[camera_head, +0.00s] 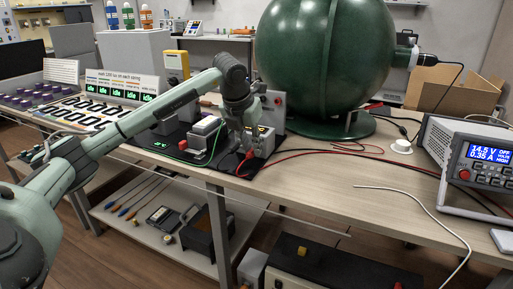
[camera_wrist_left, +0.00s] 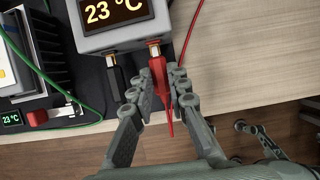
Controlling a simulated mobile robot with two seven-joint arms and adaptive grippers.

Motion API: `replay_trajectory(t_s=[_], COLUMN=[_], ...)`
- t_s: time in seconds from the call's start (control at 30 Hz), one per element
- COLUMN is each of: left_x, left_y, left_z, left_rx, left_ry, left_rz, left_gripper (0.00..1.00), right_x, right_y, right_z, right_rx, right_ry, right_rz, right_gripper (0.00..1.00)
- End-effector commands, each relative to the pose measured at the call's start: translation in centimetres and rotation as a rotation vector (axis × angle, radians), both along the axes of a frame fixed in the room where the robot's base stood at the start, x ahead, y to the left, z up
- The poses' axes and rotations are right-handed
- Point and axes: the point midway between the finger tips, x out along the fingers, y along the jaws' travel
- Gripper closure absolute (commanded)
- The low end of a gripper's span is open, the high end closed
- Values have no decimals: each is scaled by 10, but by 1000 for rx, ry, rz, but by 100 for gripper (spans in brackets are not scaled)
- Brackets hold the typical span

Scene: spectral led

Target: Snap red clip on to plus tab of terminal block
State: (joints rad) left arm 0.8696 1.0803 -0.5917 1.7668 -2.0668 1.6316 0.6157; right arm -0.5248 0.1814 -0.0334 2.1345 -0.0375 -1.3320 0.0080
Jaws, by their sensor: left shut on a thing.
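The terminal block is a grey box (camera_wrist_left: 112,28) with a "23 °C" display and two gold posts on its front; it stands near the table's front edge in the head view (camera_head: 262,143). A black clip (camera_wrist_left: 115,82) is at its left post. The red clip (camera_wrist_left: 159,72) is at the right post, its upper end at or touching the gold; I cannot tell whether it is snapped on. My left gripper (camera_wrist_left: 163,82) is shut around the red clip, one finger on each side. In the head view my left gripper (camera_head: 246,142) partly hides the block. My right gripper is not identifiable.
A red cable (camera_wrist_left: 193,30) runs past the block's right side. A green wire (camera_wrist_left: 45,75) and a heat-sink device (camera_wrist_left: 45,50) lie to its left. A large green sphere (camera_head: 325,50) stands behind, and a power supply (camera_head: 470,160) at the right. The table's front right is mostly clear.

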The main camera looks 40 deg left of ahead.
Motion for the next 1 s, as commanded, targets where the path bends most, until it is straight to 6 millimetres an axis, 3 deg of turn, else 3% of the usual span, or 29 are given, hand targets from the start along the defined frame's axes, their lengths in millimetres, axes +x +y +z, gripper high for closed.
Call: replay_trajectory(t_s=[0.17,0.2,0.37,0.73,1.0], left_x=[0,0,0,-2,-19], left_y=[0,0,0,0,-3], left_z=[0,0,0,4,49], left_rx=[1,1,1,0,1], left_ry=[0,0,0,0,-6], left_rz=[1,1,0,0,1], left_gripper=[100,81,61,60,60], right_x=[0,0,0,0,0], right_y=[0,0,0,0,0], right_z=[0,0,0,0,0], right_rx=[0,0,0,0,0], right_ry=[0,0,0,0,0], right_rz=[0,0,0,0,0], right_gripper=[60,60,60,60,60])
